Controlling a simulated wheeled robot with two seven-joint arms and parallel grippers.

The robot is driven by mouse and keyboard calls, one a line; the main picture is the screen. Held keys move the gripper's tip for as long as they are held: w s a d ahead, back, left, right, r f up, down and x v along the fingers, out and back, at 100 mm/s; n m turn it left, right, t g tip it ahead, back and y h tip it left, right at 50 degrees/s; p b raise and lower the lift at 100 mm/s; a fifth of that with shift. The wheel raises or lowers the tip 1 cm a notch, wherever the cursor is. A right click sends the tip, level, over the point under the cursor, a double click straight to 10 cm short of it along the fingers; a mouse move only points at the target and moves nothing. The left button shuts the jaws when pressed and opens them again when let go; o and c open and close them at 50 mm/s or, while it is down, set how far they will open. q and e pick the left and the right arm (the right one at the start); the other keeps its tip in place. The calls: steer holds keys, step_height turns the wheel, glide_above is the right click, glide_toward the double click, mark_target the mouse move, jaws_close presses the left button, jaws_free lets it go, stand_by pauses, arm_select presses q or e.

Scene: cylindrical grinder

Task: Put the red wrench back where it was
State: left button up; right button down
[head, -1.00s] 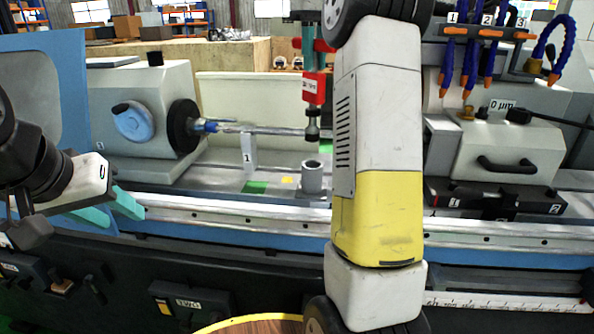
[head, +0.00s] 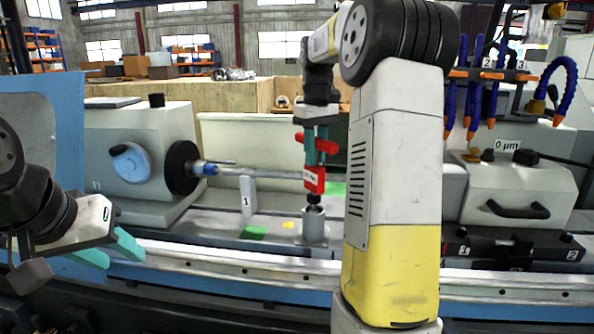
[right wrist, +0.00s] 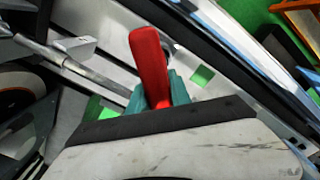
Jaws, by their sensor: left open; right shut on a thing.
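The red wrench (head: 315,181) hangs upright in my right gripper (head: 315,160), whose teal fingers are shut on it. Its black lower end is at the mouth of a small grey cylindrical holder (head: 314,228) on the machine bed. I cannot tell how far that end is inside. My left gripper (head: 110,250) is open and empty at the far left, in front of the machine.
Blue hoses with orange nozzles (head: 480,105) and a grey unit with a black handle (head: 519,195) are on the right. My right arm hides the middle right.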

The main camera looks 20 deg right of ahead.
mark_target(315, 169)
steer(key=shift+f, duration=2.35)
steer(key=c, duration=1.2)
jaws_free()
